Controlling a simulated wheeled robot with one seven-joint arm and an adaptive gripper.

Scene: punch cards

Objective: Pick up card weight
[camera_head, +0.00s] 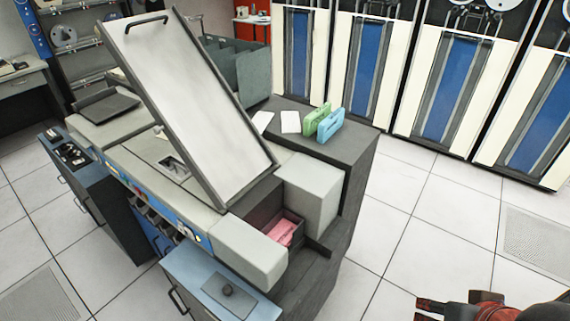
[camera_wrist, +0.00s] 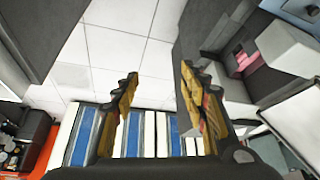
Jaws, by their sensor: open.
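A dark flat plate with a small round knob, which looks like the card weight (camera_head: 229,293), lies on the light blue top of a low cabinet (camera_head: 190,262) at the front of the machine, in the head view. I cannot make it out clearly in the wrist view. My gripper (camera_wrist: 159,76) is open and empty, with floor and the distant tape cabinets showing between its fingers. In the head view, part of my arm's end shows at the bottom right corner, well to the right of the weight and apart from it.
The grey card machine (camera_head: 250,248) has a tilted lid (camera_head: 195,100) standing up. Pink cards (camera_head: 283,232) lie in its open hopper; they also show in the wrist view (camera_wrist: 250,61). Green (camera_head: 315,118) and blue (camera_head: 331,125) holders stand behind. Tiled floor (camera_head: 400,235) is clear at right.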

